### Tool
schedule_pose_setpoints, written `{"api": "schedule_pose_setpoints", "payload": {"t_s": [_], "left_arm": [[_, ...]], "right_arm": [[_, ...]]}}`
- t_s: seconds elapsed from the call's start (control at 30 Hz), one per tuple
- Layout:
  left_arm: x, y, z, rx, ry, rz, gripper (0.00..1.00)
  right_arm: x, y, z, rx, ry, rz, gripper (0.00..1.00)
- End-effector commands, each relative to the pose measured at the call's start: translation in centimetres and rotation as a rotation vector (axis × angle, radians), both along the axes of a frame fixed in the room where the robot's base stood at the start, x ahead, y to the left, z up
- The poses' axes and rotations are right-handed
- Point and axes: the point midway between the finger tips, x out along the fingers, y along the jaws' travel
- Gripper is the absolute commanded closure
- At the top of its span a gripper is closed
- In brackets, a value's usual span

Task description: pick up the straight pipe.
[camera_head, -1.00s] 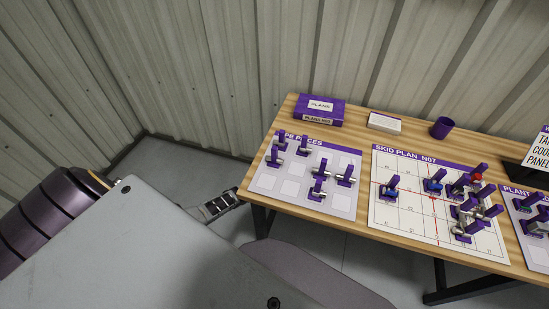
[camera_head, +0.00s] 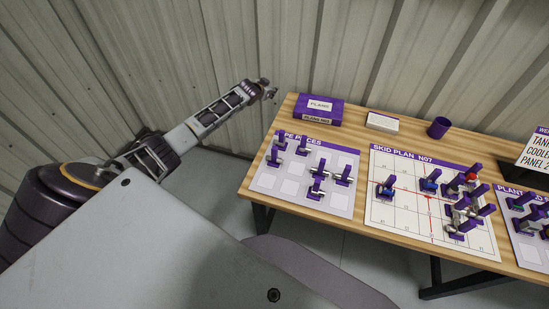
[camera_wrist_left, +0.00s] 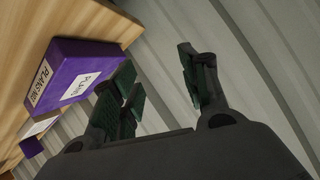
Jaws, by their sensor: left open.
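Several grey pipe pieces with purple upright grips, such as one piece (camera_head: 342,175), stand on the "pipe pieces" sheet (camera_head: 265,183) at the left of the table. They are too small to tell surely which is the straight pipe. My left gripper (camera_head: 270,90) is raised beyond the table's back left corner, apart from the pieces. In the left wrist view its dark green-padded fingers (camera_wrist_left: 162,82) are spread with nothing between them; no pipe shows there. My right gripper is not in view.
A purple "PLANS" box (camera_head: 318,110) lies at the table's back left, near my left gripper. A white box (camera_head: 383,121) and purple cup (camera_head: 438,128) stand beside it. The skid plan sheet (camera_head: 390,213) holds several pieces. The corrugated wall (camera_head: 330,50) is close behind.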

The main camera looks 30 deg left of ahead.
Motion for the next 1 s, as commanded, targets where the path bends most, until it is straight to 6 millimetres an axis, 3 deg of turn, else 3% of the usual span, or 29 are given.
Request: {"api": "schedule_pose_setpoints", "payload": {"t_s": [0.03, 0.1, 0.27, 0.7, 1.0], "left_arm": [[0.1, -0.7, 1.9, -0.039, -0.002, 0.01, 0.55], [-0.1, -1.8, 3.5, -0.112, 0.011, 0.034, 0.55], [-1.4, -5.0, 5.4, -0.293, 0.069, 0.099, 0.55], [-8.0, -13.6, 4.2, -0.71, 0.319, 0.354, 0.55], [-13.0, -17.9, 3.4, -0.909, 0.484, 0.596, 0.55]], "right_arm": [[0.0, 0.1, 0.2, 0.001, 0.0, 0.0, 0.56], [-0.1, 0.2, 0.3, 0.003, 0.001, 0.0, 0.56], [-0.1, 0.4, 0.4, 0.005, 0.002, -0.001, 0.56], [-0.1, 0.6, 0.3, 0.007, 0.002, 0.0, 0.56], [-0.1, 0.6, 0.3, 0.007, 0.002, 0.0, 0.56]]}}
